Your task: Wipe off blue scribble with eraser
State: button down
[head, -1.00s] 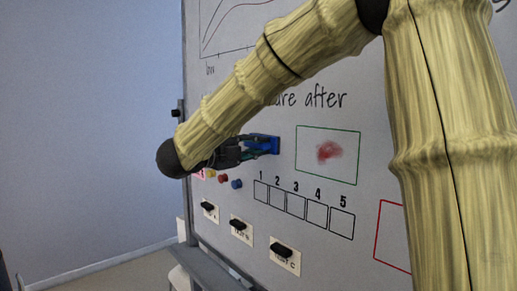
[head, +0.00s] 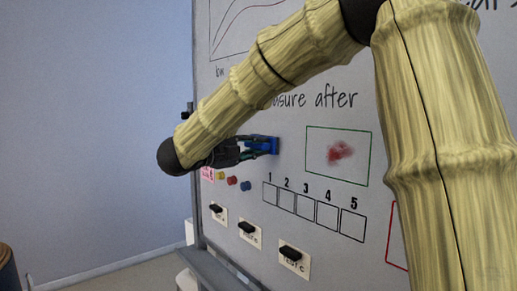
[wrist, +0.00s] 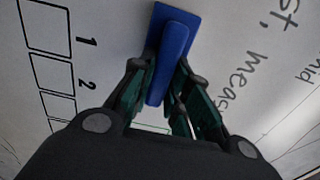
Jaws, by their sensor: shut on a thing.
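My gripper (head: 255,149) is shut on a blue eraser (head: 273,145) at the whiteboard (head: 330,110). In the wrist view the fingers (wrist: 165,85) close on the raised handle of the eraser (wrist: 183,22), whose flat base faces the board. It looks close to or against the board; I cannot tell if it touches. No blue scribble shows in these views; the eraser, gripper and arm hide part of the board. A red smudge (head: 340,153) lies inside a green-outlined box (head: 371,160), to the right of the eraser.
Small round yellow, red and blue magnets (head: 232,181) are below my gripper. A row of numbered squares (head: 306,208) lies to their right. Labels with black pieces (head: 250,232) are lower down, above the board's tray (head: 222,268). A red-outlined box (head: 393,235) is partly hidden by my arm.

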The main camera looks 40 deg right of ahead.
jog(key=shift+s+a+b, duration=0.15)
jog(key=shift+a+b, duration=0.4)
jog(key=shift+a, duration=0.8)
jog(key=shift+s+a+b, duration=0.1)
jog(key=shift+a+b, duration=0.45)
jog(key=shift+a, duration=0.75)
jog(key=a+b, duration=0.1)
jog(key=a, duration=0.2)
jog(key=shift+s, duration=0.1)
